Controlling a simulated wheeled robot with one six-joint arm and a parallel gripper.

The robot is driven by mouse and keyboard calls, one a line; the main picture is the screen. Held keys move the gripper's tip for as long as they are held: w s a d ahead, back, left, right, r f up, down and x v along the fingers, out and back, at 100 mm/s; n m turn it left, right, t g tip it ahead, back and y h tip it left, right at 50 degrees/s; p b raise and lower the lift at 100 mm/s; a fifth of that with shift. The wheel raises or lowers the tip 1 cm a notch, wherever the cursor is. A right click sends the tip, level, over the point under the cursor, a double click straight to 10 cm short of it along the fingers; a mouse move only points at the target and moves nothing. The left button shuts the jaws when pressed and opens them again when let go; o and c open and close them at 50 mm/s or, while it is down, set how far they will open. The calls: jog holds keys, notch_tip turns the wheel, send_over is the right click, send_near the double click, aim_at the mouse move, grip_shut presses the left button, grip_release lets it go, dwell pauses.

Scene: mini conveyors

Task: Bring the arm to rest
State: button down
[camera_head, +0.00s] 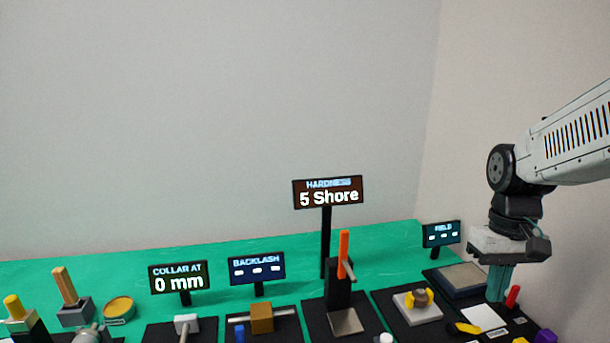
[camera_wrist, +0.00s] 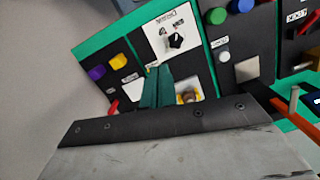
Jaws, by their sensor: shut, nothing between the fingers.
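My arm (camera_head: 575,135) reaches in from the right edge of the head view, with its wrist bent so that my gripper (camera_head: 496,297) points down. The green fingers are shut together with nothing between them. They hang in front of the right end of the green table (camera_head: 220,260), beside a red peg (camera_head: 512,296) and a white card (camera_head: 483,318). The wrist view also shows my gripper (camera_wrist: 153,92) over the black mats. Whether the fingertips touch anything below is hard to tell.
Signs stand on the table: "HARDNESS 5 Shore" (camera_head: 328,192), "COLLAR AT 0 mm" (camera_head: 178,278), "BACKLASH" (camera_head: 257,268) and "FIELD" (camera_head: 441,233). An orange upright lever (camera_head: 343,254) stands at the middle. A yellow ring piece (camera_head: 419,297) sits left of my gripper.

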jog(key=s+a+r+t, duration=0.1)
jog(key=s+a+r, duration=0.1)
jog(key=s, duration=0.5)
jog(key=s+a+r+t, duration=0.1)
jog(key=s+a+r, duration=0.1)
jog(key=s+a, duration=0.3)
jog(key=s, duration=0.2)
jog(key=shift+s+r+t, duration=0.4)
jog(key=shift+a, duration=0.1)
dwell(0.8)
